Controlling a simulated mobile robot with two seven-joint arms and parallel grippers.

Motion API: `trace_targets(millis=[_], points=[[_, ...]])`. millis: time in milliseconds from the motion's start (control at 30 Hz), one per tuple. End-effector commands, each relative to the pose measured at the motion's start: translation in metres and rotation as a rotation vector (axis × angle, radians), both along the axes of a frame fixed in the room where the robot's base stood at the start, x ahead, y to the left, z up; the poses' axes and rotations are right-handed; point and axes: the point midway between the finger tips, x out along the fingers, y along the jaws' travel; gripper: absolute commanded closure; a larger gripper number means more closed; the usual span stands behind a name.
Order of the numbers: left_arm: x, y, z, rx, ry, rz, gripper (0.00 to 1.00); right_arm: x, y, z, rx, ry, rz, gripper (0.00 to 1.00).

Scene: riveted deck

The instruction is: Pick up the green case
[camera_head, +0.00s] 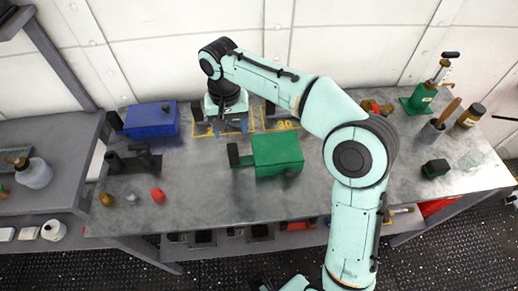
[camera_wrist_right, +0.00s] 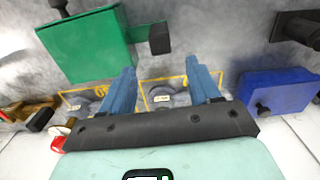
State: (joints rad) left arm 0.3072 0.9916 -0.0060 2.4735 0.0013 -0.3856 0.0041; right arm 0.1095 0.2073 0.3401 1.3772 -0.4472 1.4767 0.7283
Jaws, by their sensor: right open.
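The green case (camera_head: 277,153) lies on the grey worktop near the middle, with a dark block-ended piece sticking out at its left side. In the right wrist view the green case (camera_wrist_right: 85,45) is at the upper left, beyond the fingers. My right gripper (camera_head: 229,126) is at the back of the worktop, behind and left of the case, over the yellow-outlined area. Its blue fingers stand apart in the wrist view (camera_wrist_right: 161,68) with nothing between them. It does not touch the case. My left gripper does not show.
A blue case (camera_head: 150,121) is left of my right gripper. Dark tools (camera_head: 134,161) and a red item (camera_head: 157,195) lie at the left. The worktop's front middle is clear.

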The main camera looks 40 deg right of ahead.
Motion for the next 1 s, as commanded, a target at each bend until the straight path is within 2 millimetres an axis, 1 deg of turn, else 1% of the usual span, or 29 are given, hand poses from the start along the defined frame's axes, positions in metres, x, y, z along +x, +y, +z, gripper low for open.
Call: trace_targets(millis=[33, 133, 233, 433, 600, 700, 800, 1000], points=[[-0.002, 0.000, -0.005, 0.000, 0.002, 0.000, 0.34, -0.001, 0.000, -0.014, -0.001, 0.005, 0.000, 0.38], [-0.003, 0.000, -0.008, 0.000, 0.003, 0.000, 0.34, -0.001, 0.000, -0.031, 0.000, 0.004, 0.000, 0.38], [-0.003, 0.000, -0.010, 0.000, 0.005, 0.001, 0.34, 0.000, 0.000, -0.043, 0.001, 0.003, 0.001, 0.38], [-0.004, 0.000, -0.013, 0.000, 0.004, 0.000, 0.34, -0.001, 0.001, -0.056, 0.000, 0.002, 0.001, 0.38], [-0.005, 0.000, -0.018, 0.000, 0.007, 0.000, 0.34, -0.004, 0.004, -0.082, 0.000, 0.004, 0.001, 0.38], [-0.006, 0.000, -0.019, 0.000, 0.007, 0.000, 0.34, -0.004, 0.004, -0.094, 0.001, 0.002, 0.001, 0.38], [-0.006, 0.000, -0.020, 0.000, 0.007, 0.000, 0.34, -0.004, 0.004, -0.100, 0.000, 0.001, 0.001, 0.38], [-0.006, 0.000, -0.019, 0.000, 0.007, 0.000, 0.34, -0.003, 0.004, -0.101, 0.001, 0.000, 0.001, 0.38]])
